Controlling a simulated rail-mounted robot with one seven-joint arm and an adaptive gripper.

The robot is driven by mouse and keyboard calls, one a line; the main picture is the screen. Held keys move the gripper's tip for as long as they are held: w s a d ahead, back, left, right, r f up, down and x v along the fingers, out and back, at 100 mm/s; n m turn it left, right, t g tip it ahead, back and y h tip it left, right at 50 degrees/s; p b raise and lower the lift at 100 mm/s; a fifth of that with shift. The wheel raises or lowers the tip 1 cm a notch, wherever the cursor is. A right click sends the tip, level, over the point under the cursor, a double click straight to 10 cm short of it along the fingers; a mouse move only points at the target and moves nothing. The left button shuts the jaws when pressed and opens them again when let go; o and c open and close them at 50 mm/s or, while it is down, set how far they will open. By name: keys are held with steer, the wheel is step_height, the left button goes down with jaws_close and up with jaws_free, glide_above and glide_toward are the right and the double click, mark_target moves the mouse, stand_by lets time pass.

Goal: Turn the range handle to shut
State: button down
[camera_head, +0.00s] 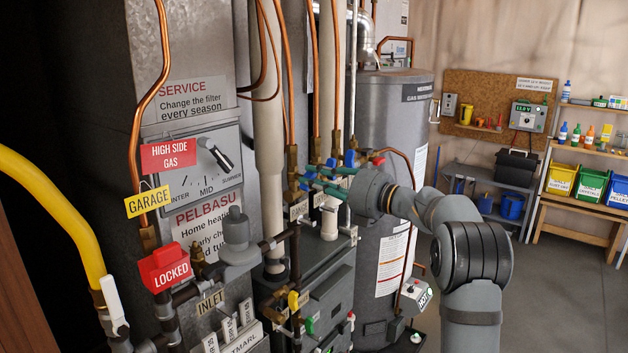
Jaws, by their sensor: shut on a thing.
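My gripper (311,179) reaches in from the right, its slim teal fingers pointing left at the row of valves on the brass and copper gas lines. The fingers are shut on a small blue handle, the range handle (304,186), in front of a brass valve body. A white tag (299,210) hangs just below this valve; its small print is hard to read but looks like "RANGE". The fingertips cover part of the handle, so its exact angle cannot be told.
Other blue handles (350,158) and copper pipes stand close behind my gripper. The furnace cabinet (185,100), with a red "LOCKED" cover (166,267) and yellow hose (55,205), is left. A grey water heater (395,110) stands behind. Open floor lies right.

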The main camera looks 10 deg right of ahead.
steer(key=m+p, duration=0.1)
steer(key=m, duration=0.4)
steer(key=shift+w+d, duration=0.1)
steer(key=shift+f+m+p, duration=0.15)
steer(key=shift+m+p, duration=0.3)
steer(key=shift+m, duration=1.25)
steer(key=c, duration=1.6)
jaws_free()
steer(key=shift+d, duration=0.1)
steer(key=v, duration=1.2)
steer(key=shift+w, duration=0.15)
